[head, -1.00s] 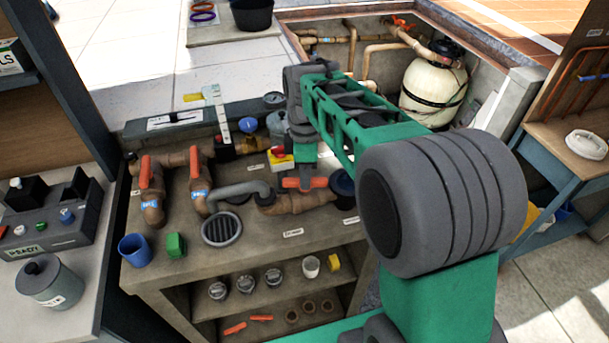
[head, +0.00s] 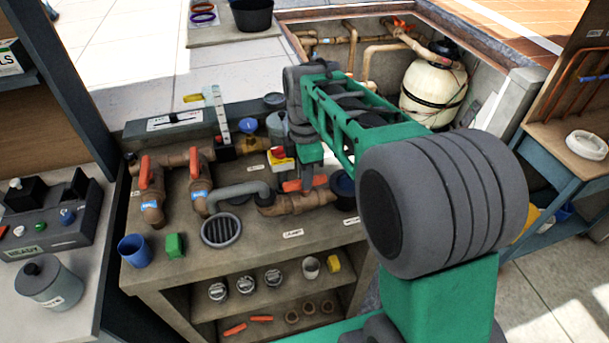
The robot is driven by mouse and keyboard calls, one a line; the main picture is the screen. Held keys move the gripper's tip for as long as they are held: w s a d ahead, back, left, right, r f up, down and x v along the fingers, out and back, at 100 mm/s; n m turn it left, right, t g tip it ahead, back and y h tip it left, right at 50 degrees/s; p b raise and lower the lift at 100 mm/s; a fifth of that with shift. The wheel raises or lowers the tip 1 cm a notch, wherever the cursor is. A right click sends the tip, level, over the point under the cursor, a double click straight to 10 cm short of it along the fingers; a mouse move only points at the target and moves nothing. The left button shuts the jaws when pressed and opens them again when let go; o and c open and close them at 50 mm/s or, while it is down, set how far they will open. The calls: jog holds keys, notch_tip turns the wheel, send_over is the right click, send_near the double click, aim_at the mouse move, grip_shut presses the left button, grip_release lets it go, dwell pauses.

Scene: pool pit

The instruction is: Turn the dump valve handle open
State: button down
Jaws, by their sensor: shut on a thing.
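The dump valve handle (head: 291,186) is an orange-red lever on a tan pipe valve (head: 290,204), near the right end of the bench plumbing. It lies roughly along the pipe, slightly slanted with its right end higher. My gripper (head: 308,180) reaches down from above and is shut on the handle. The green and grey gripper body hides part of the handle and the fingertips' exact contact.
Two more valves with orange handles, the left one (head: 145,172) and the middle one (head: 194,163), stand to the left. A grey hose (head: 240,188) and a round drain grate (head: 221,230) are close by. A blue cup (head: 134,250) and green block (head: 175,245) sit at the front left.

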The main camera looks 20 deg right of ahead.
jog(key=c, duration=1.3)
grip_release()
notch_tip(320, 180, up, 8)
jog(key=shift+f+b, duration=0.1)
jog(key=shift+b, duration=0.4)
jog(key=s+f+m+t, duration=0.1)
jog(key=s+f+m, duration=0.1)
jog(key=s+m, duration=0.2)
jog(key=s+f+m+t, duration=0.1)
jog(key=s+f+m, duration=0.2)
jog(key=s+m, duration=0.2)
jog(key=s+f+m+t, duration=0.1)
jog(key=s+m, duration=0.3)
jog(key=m, duration=0.5)
jog(key=shift+s+a+f+t, duration=0.15)
jog(key=shift+f+t, duration=0.25)
jog(key=shift+f, duration=0.35)
